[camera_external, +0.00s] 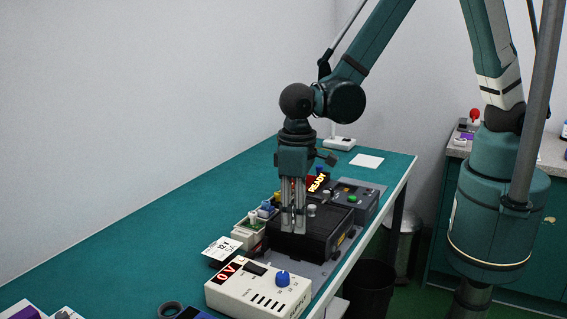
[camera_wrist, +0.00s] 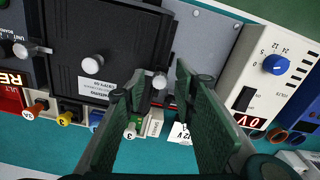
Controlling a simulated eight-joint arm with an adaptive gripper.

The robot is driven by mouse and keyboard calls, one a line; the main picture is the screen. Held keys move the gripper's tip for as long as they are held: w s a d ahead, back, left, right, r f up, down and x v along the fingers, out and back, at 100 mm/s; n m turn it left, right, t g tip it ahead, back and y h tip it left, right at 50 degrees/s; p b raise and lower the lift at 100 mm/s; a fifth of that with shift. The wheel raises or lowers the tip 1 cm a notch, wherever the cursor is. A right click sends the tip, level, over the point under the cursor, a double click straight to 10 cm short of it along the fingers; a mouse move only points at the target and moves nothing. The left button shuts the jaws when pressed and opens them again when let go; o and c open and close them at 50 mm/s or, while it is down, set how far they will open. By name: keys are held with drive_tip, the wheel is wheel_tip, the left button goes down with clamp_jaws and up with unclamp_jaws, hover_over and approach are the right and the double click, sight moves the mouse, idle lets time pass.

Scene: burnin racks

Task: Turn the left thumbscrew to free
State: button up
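A black unit (camera_wrist: 110,30) with a white label sits in the rack; it is also in the external view (camera_external: 325,225). A silver thumbscrew (camera_wrist: 160,80) is at its corner on the side nearest the white power supply. My gripper (camera_wrist: 160,72) points down over that corner, with its fingers apart on either side of this thumbscrew. I cannot tell whether they touch it. In the external view my gripper (camera_external: 293,231) hides this thumbscrew. A second silver thumbscrew (camera_wrist: 22,50) is at the opposite corner. A silver knob (camera_wrist: 91,63) stands in the middle of the unit.
A white power supply (camera_external: 255,290) with a blue knob and red display stands in front of the rack. Coloured terminals (camera_wrist: 66,118) line the unit's side. A lit READY sign (camera_external: 318,182) is behind.

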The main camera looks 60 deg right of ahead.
drive_tip(key=c, duration=0.9)
